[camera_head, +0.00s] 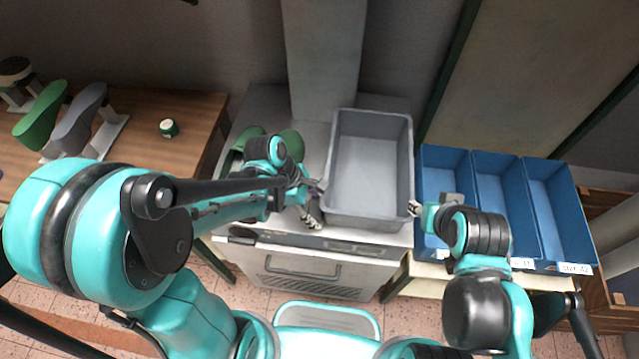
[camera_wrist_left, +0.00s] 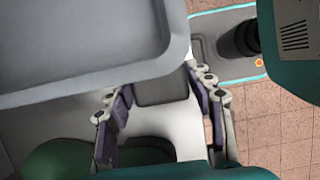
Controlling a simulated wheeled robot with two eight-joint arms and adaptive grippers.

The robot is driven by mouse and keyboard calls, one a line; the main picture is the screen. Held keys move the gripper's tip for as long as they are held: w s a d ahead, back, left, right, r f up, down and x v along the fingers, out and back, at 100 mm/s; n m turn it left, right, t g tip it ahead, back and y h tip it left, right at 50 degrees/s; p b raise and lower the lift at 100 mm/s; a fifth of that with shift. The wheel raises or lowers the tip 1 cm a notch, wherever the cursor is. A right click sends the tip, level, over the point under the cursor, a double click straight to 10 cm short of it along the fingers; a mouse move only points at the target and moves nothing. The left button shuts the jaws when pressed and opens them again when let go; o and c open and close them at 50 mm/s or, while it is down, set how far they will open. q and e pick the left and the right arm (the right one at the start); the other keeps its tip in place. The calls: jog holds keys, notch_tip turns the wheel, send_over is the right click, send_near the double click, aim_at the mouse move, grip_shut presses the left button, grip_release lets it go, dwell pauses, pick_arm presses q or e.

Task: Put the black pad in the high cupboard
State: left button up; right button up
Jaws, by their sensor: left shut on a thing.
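My left gripper (camera_head: 312,203) is at the left front corner of the grey bin, over the metal cart top. In the left wrist view its two fingers (camera_wrist_left: 160,92) stand apart, on either side of a dark, flat, round-cornered piece (camera_wrist_left: 160,86), which looks like the black pad. The gripper is shut on it, close beside the bin's rim. The pad is mostly hidden by the gripper in the head view. My right gripper (camera_head: 415,209) is at the bin's right front side; its fingers are too small to read. I cannot make out the high cupboard.
The empty grey bin (camera_head: 370,214) stands on the metal cart (camera_head: 315,262). Green pieces (camera_head: 291,139) lie on the cart behind my left gripper. Blue bins (camera_head: 555,205) stand at the right. A wooden table (camera_head: 190,130) at the left holds shoe lasts (camera_head: 78,118) and a small green tin (camera_head: 168,128).

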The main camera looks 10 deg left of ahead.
pick_arm(q)
jog(key=w, duration=0.4)
jog(key=shift+w, duration=0.25)
jog(key=w, duration=0.2)
jog(key=w+b, duration=0.1)
jog(key=w, duration=0.1)
jog(key=shift+w+f, duration=0.1)
jog(key=shift+f, duration=0.15)
jog(key=shift+f+b, duration=0.3)
jog(key=shift+f, duration=0.2)
jog(key=shift+s, duration=0.2)
jog(key=shift+f, duration=0.25)
jog(key=o, duration=1.1)
jog(key=shift+r, duration=0.1)
jog(key=shift+o, duration=0.3)
